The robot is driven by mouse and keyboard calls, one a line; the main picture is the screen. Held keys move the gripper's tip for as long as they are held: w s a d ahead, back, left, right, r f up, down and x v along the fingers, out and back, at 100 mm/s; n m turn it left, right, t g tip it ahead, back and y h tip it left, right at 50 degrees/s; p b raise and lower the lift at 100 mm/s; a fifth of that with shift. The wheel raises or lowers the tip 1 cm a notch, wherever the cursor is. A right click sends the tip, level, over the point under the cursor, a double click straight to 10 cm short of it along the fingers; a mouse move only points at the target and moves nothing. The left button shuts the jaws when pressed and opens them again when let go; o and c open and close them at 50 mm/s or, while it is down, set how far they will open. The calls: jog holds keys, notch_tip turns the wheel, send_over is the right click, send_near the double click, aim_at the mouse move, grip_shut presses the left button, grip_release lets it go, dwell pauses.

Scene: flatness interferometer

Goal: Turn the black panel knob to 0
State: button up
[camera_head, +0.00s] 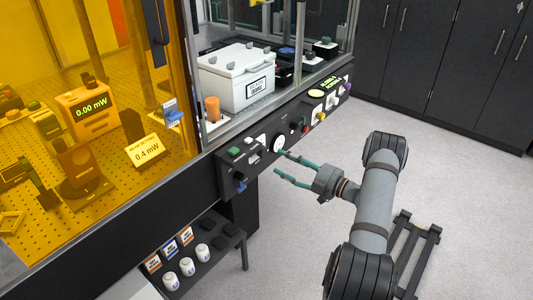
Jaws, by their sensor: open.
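The dark control panel (262,168) runs along the front of the bench, with small controls on its face. A round white dial (278,144) sits on it, just beyond my gripper's upper fingertip. The black panel knob is too small and dark against the panel for me to tell it apart surely, and I cannot read its setting. My gripper (281,162) is open and empty, its two green fingers spread and pointing left toward the panel near the dial. I cannot tell whether a fingertip touches the panel.
A green button (234,152) and a blue control (241,187) are on the panel's left end. A white box (236,77) and an orange cylinder (212,109) stand above. White jars (187,266) stand on a low shelf. Open floor (300,230) lies right of the panel.

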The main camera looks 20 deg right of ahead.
aim_at(265, 153)
jog(key=x, duration=0.8)
jog(key=shift+a+p, duration=0.1)
jog(key=shift+p, duration=0.25)
jog(key=shift+c, duration=0.6)
jog(key=c, duration=1)
